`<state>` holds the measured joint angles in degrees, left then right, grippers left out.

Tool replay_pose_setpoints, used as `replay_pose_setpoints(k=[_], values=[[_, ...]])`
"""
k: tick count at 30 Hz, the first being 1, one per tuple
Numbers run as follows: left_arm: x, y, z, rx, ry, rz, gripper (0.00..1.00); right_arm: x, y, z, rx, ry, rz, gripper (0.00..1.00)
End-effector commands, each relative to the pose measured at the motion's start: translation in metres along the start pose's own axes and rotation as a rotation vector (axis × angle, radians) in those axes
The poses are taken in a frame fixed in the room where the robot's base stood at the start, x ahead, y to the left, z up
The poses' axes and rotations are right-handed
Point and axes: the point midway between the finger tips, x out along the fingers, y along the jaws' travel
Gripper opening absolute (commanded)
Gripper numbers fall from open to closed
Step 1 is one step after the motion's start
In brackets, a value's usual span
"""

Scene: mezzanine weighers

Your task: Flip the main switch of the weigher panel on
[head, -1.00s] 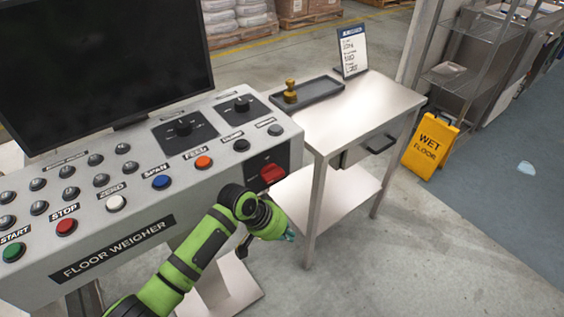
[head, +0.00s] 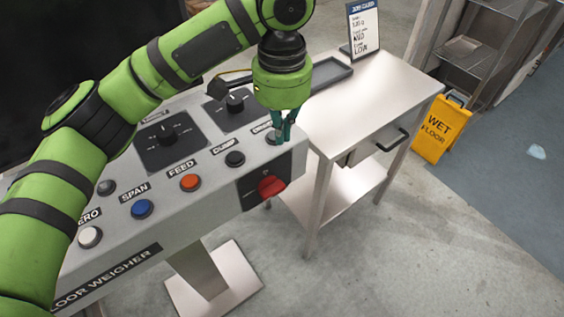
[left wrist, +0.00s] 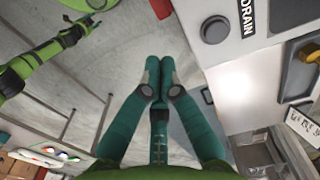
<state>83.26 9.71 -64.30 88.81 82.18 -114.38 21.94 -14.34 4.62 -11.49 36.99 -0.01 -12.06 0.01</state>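The main switch appears to be the red handle (head: 271,187) on a dark plate (head: 252,195) at the right end of the weigher panel's (head: 215,205) front. Its markings are too small to read, so I cannot tell its position. My left gripper (head: 284,138) hangs fingers down over the panel's right end, above the switch and apart from it. In the left wrist view its teal fingertips (left wrist: 160,66) are together with nothing between them. A red part, probably the handle (left wrist: 161,8), shows at that view's top edge.
Knobs and buttons, including an orange one (head: 190,182) and a blue one (head: 142,208), line the panel. A steel table (head: 385,95) with a tray (head: 330,73) and job card (head: 364,30) stands close at right. A yellow wet-floor sign (head: 440,128) stands beyond it.

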Motion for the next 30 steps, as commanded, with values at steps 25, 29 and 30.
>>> replay_pose_setpoints(k=[25,29,30], values=[[0.101,0.0,0.0,0.0,-0.001,0.002,0.0,-0.02,-0.007,0.036,0.002,-0.061,-0.01,0.4],[0.121,0.0,0.0,0.0,-0.001,0.001,0.0,-0.026,-0.009,0.043,0.003,-0.075,-0.011,0.4],[0.126,0.0,0.0,0.0,0.001,0.002,0.0,-0.027,-0.009,0.046,0.003,-0.08,-0.012,0.4]])
